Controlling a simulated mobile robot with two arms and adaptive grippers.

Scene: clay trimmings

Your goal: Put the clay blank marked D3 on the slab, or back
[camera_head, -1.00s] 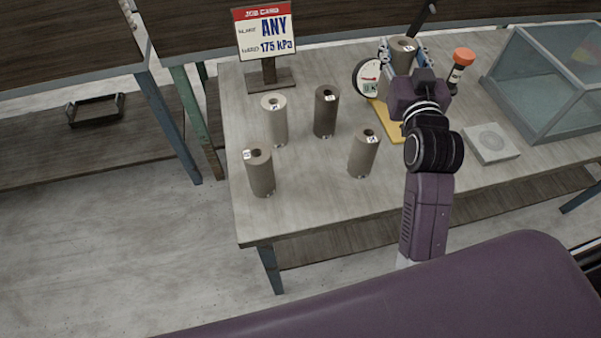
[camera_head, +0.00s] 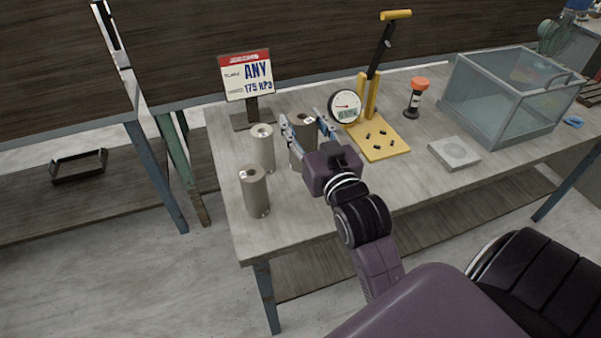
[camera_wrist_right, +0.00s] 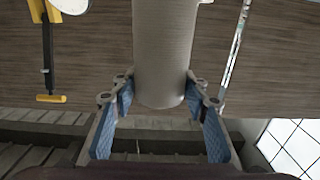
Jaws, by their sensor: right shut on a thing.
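My right gripper (camera_head: 309,125) is shut on a brown-grey cylindrical clay blank (camera_head: 304,124), upright at the table's left part. The wrist view shows this blank (camera_wrist_right: 165,50) between the blue finger pads. Its mark is too small to read, and I cannot tell whether its base touches the table. Two paler blanks stand to its left, one farther back (camera_head: 263,150) and one nearer (camera_head: 254,192); their marks are unreadable too. Other blanks may be hidden behind my gripper and wrist. A pale square slab (camera_head: 454,152) with a round mark lies bare at the right. My left gripper is out of view.
A yellow hand press (camera_head: 384,147) with a dial gauge (camera_head: 345,106) stands behind and right of my gripper. A job card (camera_head: 246,76) stands at the back left. An orange-capped bottle (camera_head: 416,97) and a glass tank (camera_head: 510,100) are at the right.

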